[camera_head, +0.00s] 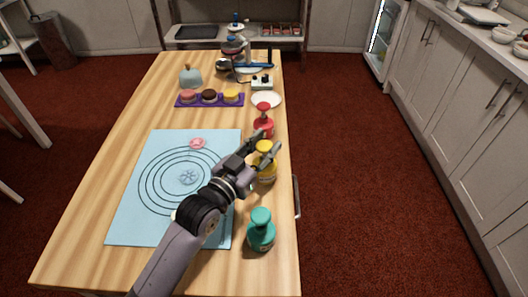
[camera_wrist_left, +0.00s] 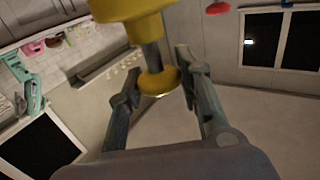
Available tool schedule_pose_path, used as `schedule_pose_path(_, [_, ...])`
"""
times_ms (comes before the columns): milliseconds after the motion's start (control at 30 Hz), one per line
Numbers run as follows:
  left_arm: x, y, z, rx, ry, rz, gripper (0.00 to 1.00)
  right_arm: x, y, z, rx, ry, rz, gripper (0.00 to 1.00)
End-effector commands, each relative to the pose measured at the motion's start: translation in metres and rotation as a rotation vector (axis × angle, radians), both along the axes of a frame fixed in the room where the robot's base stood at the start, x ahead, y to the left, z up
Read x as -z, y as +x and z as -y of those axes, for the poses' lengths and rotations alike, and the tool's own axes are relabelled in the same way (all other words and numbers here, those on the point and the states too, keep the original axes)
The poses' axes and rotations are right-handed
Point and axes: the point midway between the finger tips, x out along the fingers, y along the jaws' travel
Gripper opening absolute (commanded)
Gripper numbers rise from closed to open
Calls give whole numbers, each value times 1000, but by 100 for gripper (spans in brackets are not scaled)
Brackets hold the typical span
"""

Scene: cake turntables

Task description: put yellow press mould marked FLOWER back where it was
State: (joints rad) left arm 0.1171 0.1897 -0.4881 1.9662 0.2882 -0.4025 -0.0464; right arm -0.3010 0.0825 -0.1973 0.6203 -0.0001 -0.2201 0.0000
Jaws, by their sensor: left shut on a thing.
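The yellow press mould (camera_head: 265,174) stands upright by the table's right edge, between a red mould and a teal mould. My left gripper (camera_head: 264,155) reaches it from the lower left and is shut on it, around the part below its top knob. The fingers hide part of the mould, and I cannot read its marking. I cannot tell whether its base touches the table. In the left wrist view the yellow mould (camera_wrist_left: 146,32) fills the top, with its stem and knob between the fingers (camera_wrist_left: 160,75). My right gripper is not in view.
A red press mould (camera_head: 263,124) stands behind and a teal one (camera_head: 261,233) in front. A blue mat (camera_head: 127,222) with rings holds a pink flower piece (camera_head: 198,143) and a pale flower print (camera_head: 189,177).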

Motion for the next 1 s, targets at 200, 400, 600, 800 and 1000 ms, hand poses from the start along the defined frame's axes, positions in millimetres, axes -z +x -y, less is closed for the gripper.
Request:
schedule_pose_path(200, [19,0,0,0,-2,2,0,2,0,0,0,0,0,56])
schedule_pose_path(400, [19,0,0,0,-2,3,0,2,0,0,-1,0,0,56])
schedule_pose_path(600, [22,0,0,-1,-1,2,36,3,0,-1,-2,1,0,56])
schedule_pose_path(800, [22,0,0,-1,-1,2,49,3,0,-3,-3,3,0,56])
schedule_pose_path(1000, [22,0,0,0,-1,1,52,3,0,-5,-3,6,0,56])
